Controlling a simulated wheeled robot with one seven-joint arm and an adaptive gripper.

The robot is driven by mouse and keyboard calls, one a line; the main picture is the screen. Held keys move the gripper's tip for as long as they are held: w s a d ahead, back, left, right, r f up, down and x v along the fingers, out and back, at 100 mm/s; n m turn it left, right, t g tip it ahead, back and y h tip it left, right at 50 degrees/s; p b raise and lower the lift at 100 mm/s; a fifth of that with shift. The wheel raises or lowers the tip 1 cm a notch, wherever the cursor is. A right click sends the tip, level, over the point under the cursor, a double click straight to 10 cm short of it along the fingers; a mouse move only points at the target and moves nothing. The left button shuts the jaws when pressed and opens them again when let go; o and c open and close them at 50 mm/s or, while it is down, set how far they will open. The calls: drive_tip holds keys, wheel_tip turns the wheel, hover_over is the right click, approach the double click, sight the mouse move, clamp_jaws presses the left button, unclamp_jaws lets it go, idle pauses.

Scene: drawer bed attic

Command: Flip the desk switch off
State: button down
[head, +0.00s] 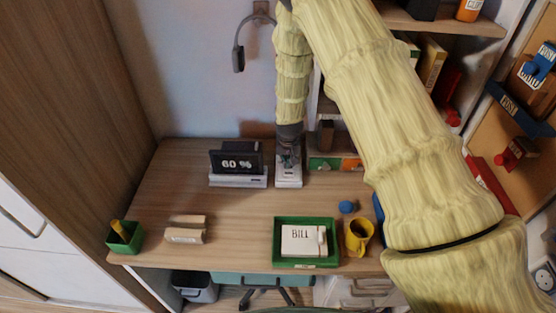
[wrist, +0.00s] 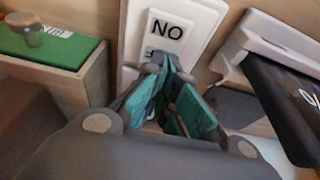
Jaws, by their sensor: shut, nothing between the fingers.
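The desk switch (head: 290,180) is a white plate standing on the desk near the back wall. In the wrist view the white switch plate (wrist: 202,20) shows a grey label with "ON" upside down, and part of a second label is hidden behind the fingers. My gripper (head: 288,160) is over the switch, coming from above. In the wrist view my gripper (wrist: 168,75) has its teal fingertips together and empty, in front of the switch's middle. Whether the fingers touch the switch, and how its lever sits, I cannot tell.
A black display reading "60 %" (head: 236,162) stands close left of the switch. A green-topped box (head: 335,164) is close on the right. A green tray (head: 306,263), yellow mug (head: 358,238) and blue ball (head: 346,207) are nearer the front. The desk's middle (head: 235,210) is clear.

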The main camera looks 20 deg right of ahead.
drive_tip(key=shift+s+d, duration=0.1)
drive_tip(key=shift+s, duration=0.1)
drive_tip(key=shift+s+a+r+p, duration=0.3)
drive_tip(key=shift+s+p, duration=0.05)
drive_tip(key=shift+s, duration=0.2)
idle(0.3)
drive_tip(key=r+p, duration=0.1)
drive_tip(key=r, duration=0.2)
drive_tip(key=r+p, duration=0.1)
drive_tip(key=shift+w+d+r+p, duration=0.15)
drive_tip(key=shift+w+r+p, duration=0.1)
drive_tip(key=shift+r+p, duration=0.05)
drive_tip(key=shift+b, duration=0.5)
wheel_tip(320, 180, up, 9)
drive_tip(key=b, duration=0.2)
drive_tip(key=shift+s+a+r+b, duration=0.15)
drive_tip(key=shift+s+a+b, duration=0.05)
drive_tip(key=shift+s+b, duration=0.25)
